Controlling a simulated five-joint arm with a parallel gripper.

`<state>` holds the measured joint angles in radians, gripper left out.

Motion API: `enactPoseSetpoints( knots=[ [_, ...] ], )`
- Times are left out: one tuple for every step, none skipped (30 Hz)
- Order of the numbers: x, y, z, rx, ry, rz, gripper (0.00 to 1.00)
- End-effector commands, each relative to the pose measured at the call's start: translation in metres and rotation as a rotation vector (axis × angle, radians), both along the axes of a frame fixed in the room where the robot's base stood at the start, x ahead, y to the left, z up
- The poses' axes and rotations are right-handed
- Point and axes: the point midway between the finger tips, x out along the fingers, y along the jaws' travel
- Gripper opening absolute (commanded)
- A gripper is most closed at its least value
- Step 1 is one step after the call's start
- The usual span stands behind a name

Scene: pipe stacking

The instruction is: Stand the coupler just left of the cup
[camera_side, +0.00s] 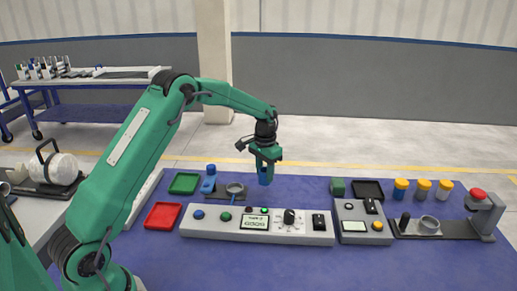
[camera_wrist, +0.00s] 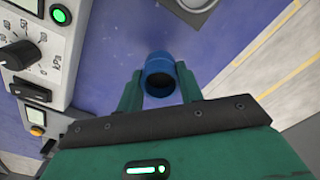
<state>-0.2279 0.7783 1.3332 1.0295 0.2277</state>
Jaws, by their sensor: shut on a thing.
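My gripper (camera_side: 265,165) is shut on a blue coupler (camera_side: 265,175), a short hollow cylinder held upright above the blue table. In the wrist view the coupler (camera_wrist: 160,78) sits between the two green fingers (camera_wrist: 160,92), its open top toward the camera. A grey round cup-like piece (camera_side: 235,189) stands on a dark plate to the left of my gripper. Another grey ring-shaped piece (camera_side: 429,222) sits on the dark fixture at the far right. I cannot tell which of them is the cup. A grey round part (camera_wrist: 195,4) is cut off at the wrist view's top edge.
A long control panel (camera_side: 258,226) lies in front of my gripper. A green tray (camera_side: 184,183), a red tray (camera_side: 162,216) and a blue upright piece (camera_side: 208,180) are to the left. Several capped jars (camera_side: 423,189) stand at the right.

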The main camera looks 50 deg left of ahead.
Motion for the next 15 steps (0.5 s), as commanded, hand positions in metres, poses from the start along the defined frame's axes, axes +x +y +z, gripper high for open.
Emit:
enactPoseSetpoints(
  knots=[
    [0.000, 0.000, -0.001, 0.000, 0.000, 0.000, 0.14],
    [0.000, 0.000, -0.002, 0.000, 0.001, 0.000, 0.14],
    [0.000, 0.000, -0.004, 0.000, 0.002, 0.000, 0.14],
    [0.000, 0.000, -0.006, -0.001, 0.002, 0.000, 0.14],
    [-0.001, 0.000, -0.009, -0.001, 0.003, 0.000, 0.14],
    [-0.001, 0.000, -0.013, -0.001, 0.003, 0.000, 0.14],
    [0.000, 0.000, -0.016, -0.001, 0.002, 0.000, 0.14],
    [-0.001, -0.001, -0.020, -0.001, 0.002, 0.000, 0.14],
    [-0.001, -0.001, -0.025, -0.001, 0.003, 0.000, 0.14],
    [-0.001, -0.001, -0.028, -0.001, 0.003, 0.000, 0.14],
    [0.000, -0.001, -0.031, 0.000, 0.002, 0.000, 0.14],
    [0.000, -0.001, -0.035, 0.000, 0.001, 0.000, 0.14],
    [0.000, -0.001, -0.037, 0.000, 0.001, 0.000, 0.14],
    [0.000, -0.001, -0.038, 0.000, 0.001, 0.000, 0.14],
    [0.000, -0.001, -0.039, 0.000, 0.001, 0.000, 0.14]
  ],
)
